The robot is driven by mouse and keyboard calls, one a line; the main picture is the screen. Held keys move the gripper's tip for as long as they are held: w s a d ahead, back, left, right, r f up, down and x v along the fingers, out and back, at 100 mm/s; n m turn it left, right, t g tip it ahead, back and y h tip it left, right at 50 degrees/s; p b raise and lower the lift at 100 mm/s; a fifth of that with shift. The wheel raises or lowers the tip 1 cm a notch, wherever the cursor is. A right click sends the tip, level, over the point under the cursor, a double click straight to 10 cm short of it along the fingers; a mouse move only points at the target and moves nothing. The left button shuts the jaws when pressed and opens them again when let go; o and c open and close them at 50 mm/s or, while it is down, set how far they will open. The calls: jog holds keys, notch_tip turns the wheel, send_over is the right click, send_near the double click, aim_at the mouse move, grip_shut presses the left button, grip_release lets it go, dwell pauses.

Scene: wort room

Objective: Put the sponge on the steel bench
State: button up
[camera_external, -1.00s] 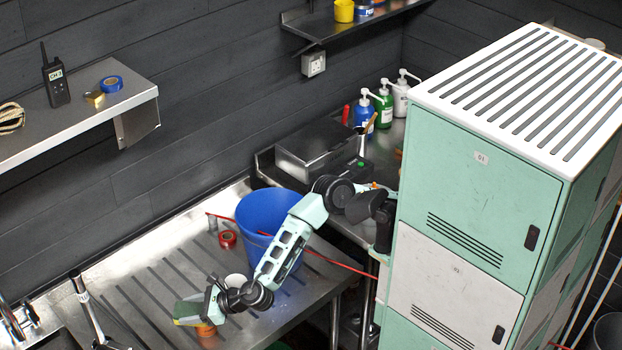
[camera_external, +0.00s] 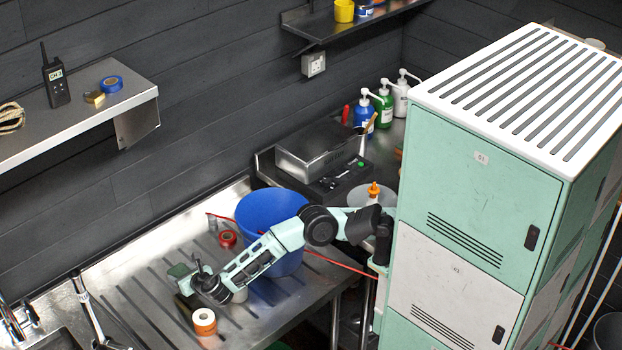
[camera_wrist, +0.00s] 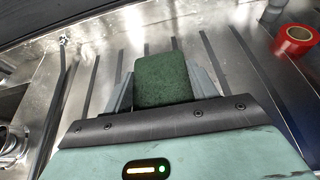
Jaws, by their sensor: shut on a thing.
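The sponge (camera_wrist: 162,78) has a dark green face and sits between the two fingers of my gripper (camera_wrist: 163,92) in the wrist view. My gripper is shut on it. In the external view, my gripper (camera_external: 180,276) is over the left part of the steel bench (camera_external: 135,289), a grooved metal top along the wall. Bare grooved steel shows beyond the sponge in the wrist view. Whether the sponge touches the bench I cannot tell.
A blue bucket (camera_external: 262,212) stands right of my gripper, with a red tape roll (camera_external: 228,238) beside it. A tall locker (camera_external: 480,190) stands at right. Grooved steel left of my gripper is clear.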

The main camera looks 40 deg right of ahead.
jog(key=shift+f, duration=2.1)
jog(key=shift+f, duration=0.2)
jog(key=o, duration=1)
jog(key=shift+r, duration=0.15)
